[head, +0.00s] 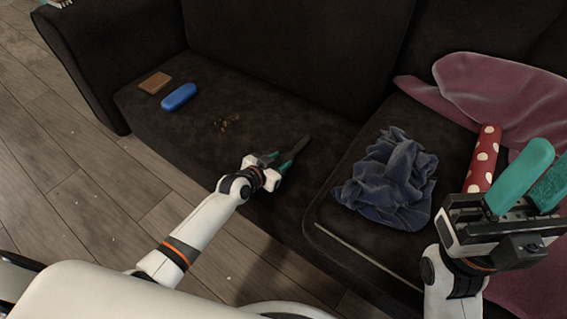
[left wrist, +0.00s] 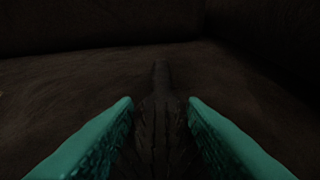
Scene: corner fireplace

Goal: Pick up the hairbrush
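The dark hairbrush (head: 302,146) lies on the sofa seat, its thin handle pointing away from my left gripper. In the left wrist view the hairbrush (left wrist: 160,110) runs straight ahead between the teal fingers, its wide part nearest. My left gripper (head: 280,161) is low at the seat, its fingers apart on either side of the brush. Thin dark gaps seem to show beside the brush; contact is hard to make out in the dark. My right gripper (head: 541,172) is raised at the right, its teal fingers apart, with nothing seen between them.
On the seat lie a blue case (head: 179,97), a brown block-like item (head: 155,83) and small brownish bits (head: 227,122). A crumpled blue cloth (head: 385,185) is right of the brush. A red polka-dot object (head: 484,158) and pink blanket (head: 480,95) are near my right gripper.

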